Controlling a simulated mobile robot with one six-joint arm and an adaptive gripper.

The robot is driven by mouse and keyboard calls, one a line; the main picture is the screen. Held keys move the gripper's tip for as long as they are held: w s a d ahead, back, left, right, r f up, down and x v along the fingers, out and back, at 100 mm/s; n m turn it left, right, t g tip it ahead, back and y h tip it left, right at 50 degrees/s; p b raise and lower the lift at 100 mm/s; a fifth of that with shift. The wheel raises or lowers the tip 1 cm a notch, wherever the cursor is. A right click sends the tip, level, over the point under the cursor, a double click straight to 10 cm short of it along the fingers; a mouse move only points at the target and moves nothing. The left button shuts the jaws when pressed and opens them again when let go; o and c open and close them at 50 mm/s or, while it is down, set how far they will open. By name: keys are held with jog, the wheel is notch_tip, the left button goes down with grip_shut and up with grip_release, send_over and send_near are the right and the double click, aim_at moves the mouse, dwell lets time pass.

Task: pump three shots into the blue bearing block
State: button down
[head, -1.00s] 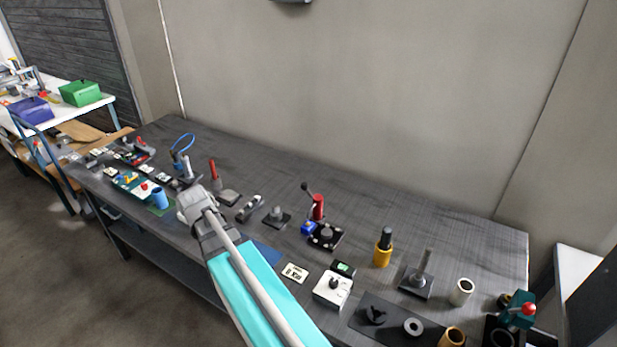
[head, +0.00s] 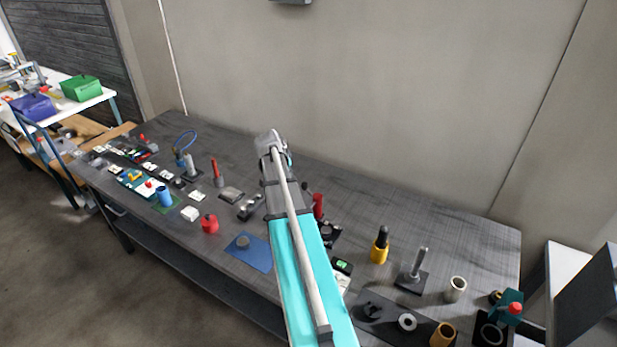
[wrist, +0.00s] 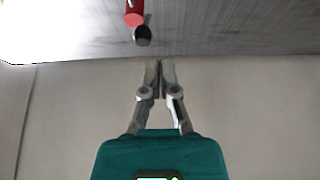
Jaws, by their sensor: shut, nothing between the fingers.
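A red pump cylinder (head: 318,204) stands on the bench just right of my arm in the head view. Its dark base plate (head: 331,234) shows partly beside the arm. The blue bearing block is hidden behind my arm now. In the wrist view the red cylinder (wrist: 134,12) is at the top edge with a dark round knob (wrist: 142,36) by its end. My gripper (wrist: 160,65) is shut and empty, its tips apart from the knob in that picture. In the head view my arm's end is raised over the bench and its fingers are hidden.
On the bench (head: 420,208) a yellow holder (head: 379,254), a grey post on a plate (head: 417,270) and a pale ring (head: 456,289) stand at right. The bench's back strip is clear.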

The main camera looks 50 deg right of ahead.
jog(key=s+d+r+m+p, duration=0.1)
jog(key=s+d+r+m, duration=0.1)
jog(key=d, duration=0.5)
jog(key=shift+d+h, duration=0.3)
jog(key=shift+d, duration=0.1)
jog(key=b, duration=0.9)
send_over(308, 190)
jog(key=d, duration=0.4)
notch_tip(308, 190, down, 9)
jog(key=shift+a+f, duration=0.2)
jog(key=shift+a, duration=1.6)
jog(key=shift+s+d+f+b, duration=0.1)
jog(key=shift+s+b, duration=0.05)
jog(key=shift+b, duration=0.25)
